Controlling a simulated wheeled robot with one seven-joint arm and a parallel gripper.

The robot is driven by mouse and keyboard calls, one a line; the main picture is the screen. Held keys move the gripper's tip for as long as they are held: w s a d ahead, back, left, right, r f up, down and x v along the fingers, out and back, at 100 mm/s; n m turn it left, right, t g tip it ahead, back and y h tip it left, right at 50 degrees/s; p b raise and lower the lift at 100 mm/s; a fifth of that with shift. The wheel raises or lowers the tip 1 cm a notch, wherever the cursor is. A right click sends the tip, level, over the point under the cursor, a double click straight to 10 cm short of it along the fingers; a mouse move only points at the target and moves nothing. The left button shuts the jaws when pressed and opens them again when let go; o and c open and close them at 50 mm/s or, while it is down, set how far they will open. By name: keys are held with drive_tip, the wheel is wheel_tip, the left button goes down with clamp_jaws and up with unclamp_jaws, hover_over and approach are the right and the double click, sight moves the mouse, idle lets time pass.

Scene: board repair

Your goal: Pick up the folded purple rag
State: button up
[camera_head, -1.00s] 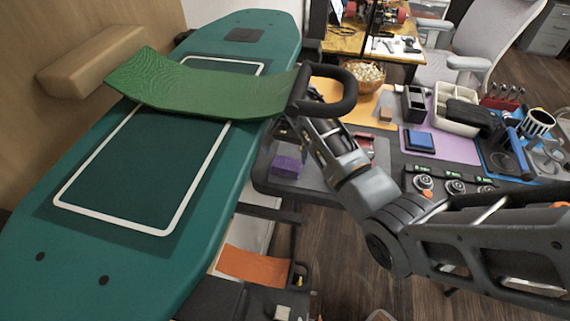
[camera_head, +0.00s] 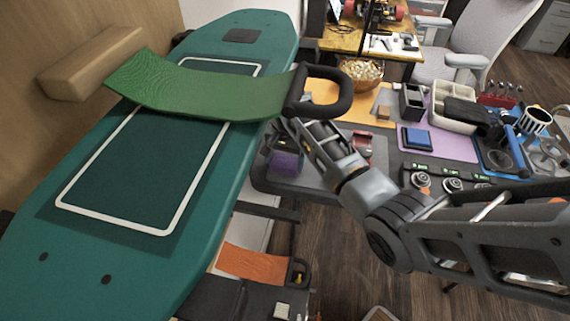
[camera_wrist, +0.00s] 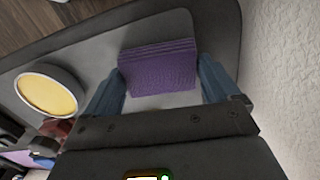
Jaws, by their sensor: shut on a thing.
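The folded purple rag (camera_head: 285,161) is on the grey mat at the left end of the dark bench in the head view, partly hidden by my gripper (camera_head: 283,148). In the wrist view the rag (camera_wrist: 160,68) shows its stacked folds and sits between the two blue-grey fingers of my gripper (camera_wrist: 162,82). The fingers press on its left and right sides, so my gripper is shut on it. I cannot tell whether the rag has left the mat.
The large green board (camera_head: 90,250) stands to the left, with a curved green piece (camera_head: 200,98) across it. A red item (camera_head: 362,146) lies right of the rag. A round yellow-topped container (camera_wrist: 48,92) stands left in the wrist view. A pale wall (camera_wrist: 285,80) is close on the right.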

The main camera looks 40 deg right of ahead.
sight(288, 161)
drive_tip(key=shift+r, duration=0.45)
drive_tip(key=r, duration=0.3)
drive_tip(key=shift+s+d+r, duration=0.25)
drive_tip(key=shift+d+r, duration=0.1)
drive_tip(key=shift+s+d+r+p, duration=0.15)
drive_tip(key=shift+s+d+r, duration=1)
drive_tip(key=shift+d, duration=0.25)
drive_tip(key=shift+s+d+r+p, duration=0.2)
drive_tip(key=shift+s+d+r, duration=0.8)
drive_tip(key=shift+s+d, duration=0.3)
drive_tip(key=shift+s+d+r+p, duration=0.15)
drive_tip(key=shift+s+d+r, duration=0.95)
drive_tip(key=shift+d, duration=0.35)
